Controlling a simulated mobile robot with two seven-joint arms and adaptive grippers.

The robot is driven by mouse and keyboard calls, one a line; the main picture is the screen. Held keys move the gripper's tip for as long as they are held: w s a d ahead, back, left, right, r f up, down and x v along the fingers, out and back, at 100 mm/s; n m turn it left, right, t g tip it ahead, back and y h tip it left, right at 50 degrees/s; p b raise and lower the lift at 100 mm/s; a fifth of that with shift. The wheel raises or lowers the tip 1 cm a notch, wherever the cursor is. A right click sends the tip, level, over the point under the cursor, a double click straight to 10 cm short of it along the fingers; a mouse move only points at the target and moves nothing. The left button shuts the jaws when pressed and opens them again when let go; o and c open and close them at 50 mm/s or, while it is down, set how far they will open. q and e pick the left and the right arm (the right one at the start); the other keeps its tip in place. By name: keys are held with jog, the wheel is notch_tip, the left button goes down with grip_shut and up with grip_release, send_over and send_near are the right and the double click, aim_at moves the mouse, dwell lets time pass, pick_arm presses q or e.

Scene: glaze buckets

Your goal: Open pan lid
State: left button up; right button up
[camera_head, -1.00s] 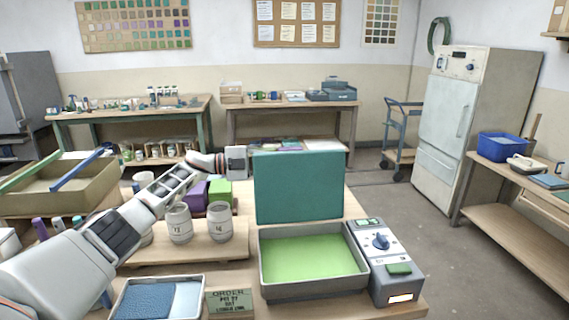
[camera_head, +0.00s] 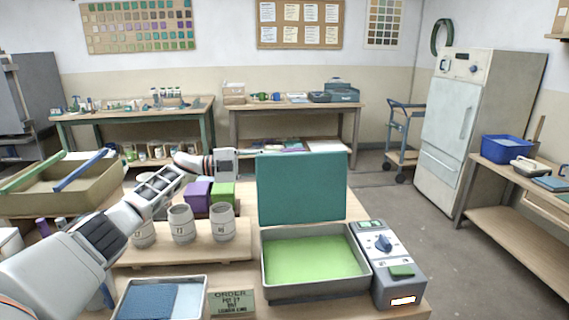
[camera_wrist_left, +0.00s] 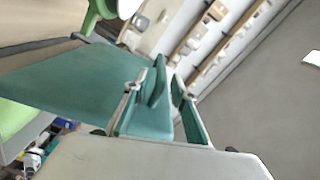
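The pan (camera_head: 312,291) is a grey rectangular tray holding bright green glaze, at the front of the near table. Its teal lid (camera_head: 302,188) stands upright at the pan's back edge, so the pan is open. My right gripper is not in view.
A grey control box (camera_head: 397,272) with a blue knob stands right of the pan. Grey buckets (camera_head: 182,224) stand on a wooden board to the left, with purple and green blocks (camera_head: 222,194) behind. A blue-padded tray (camera_head: 150,300) and an order sign (camera_head: 231,302) are in front.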

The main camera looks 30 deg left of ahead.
pick_arm(q)
jog(key=v, duration=0.8)
jog(key=shift+d, duration=0.1)
